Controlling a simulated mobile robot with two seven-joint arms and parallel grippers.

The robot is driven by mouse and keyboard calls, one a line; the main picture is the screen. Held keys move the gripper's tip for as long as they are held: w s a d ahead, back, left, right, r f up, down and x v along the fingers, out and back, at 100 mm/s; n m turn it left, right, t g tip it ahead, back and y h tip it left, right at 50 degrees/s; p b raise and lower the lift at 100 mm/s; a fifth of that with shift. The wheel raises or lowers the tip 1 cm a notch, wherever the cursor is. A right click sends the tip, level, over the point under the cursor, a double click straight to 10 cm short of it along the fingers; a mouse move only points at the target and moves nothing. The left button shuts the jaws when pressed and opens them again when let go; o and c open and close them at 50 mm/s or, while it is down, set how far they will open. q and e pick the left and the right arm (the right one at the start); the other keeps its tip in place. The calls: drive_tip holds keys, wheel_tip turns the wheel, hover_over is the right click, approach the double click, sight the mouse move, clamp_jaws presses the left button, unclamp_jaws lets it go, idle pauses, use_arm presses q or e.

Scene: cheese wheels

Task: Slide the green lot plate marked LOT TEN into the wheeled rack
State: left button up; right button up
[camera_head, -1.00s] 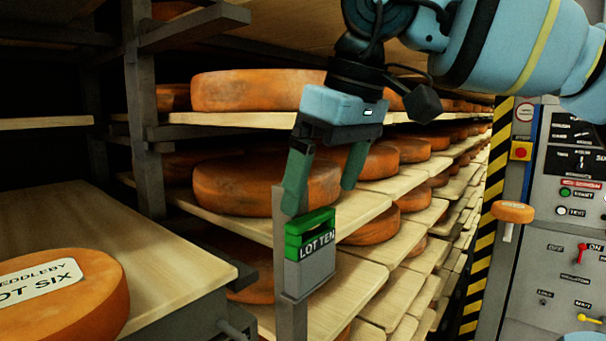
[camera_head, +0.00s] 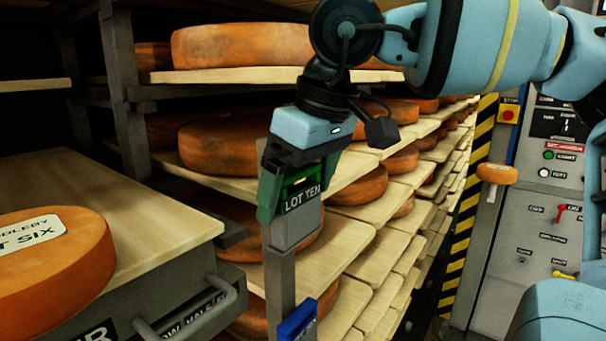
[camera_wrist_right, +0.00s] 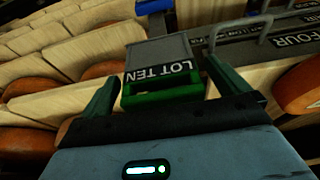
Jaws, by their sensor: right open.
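The green lot plate (camera_head: 301,198), marked LOT TEN, sits upright in the top of a grey holder (camera_head: 291,232) on a grey post. My right gripper (camera_head: 295,203) is open, with its dark green fingers on either side of the plate. In the right wrist view the plate (camera_wrist_right: 162,92) shows between the spread fingers (camera_wrist_right: 161,72), with a small gap at each side. Contact with it cannot be told. My left gripper is not in view. Which piece of shelving is the wheeled rack cannot be told; no wheels show.
Shelves (camera_head: 232,75) of orange cheese wheels run behind the post. A cheese marked SIX (camera_head: 50,262) lies on a board at left, above a handle (camera_head: 200,310). A blue piece (camera_head: 297,320) is lower on the post. A control panel (camera_head: 545,200) stands at right.

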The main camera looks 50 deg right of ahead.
drive_tip(key=c, duration=1)
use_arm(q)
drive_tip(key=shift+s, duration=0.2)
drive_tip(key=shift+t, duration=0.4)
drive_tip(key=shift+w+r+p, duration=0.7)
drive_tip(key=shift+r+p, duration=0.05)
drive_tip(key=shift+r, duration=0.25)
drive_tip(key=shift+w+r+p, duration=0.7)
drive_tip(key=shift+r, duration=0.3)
use_arm(e)
drive_tip(key=shift+r, duration=2.65)
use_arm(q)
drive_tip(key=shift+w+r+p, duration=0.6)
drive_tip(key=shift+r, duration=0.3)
use_arm(e)
drive_tip(key=shift+r, duration=1.3)
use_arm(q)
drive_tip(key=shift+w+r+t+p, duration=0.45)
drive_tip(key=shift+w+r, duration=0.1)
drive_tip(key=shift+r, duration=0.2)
use_arm(e)
drive_tip(key=shift+r, duration=1.35)
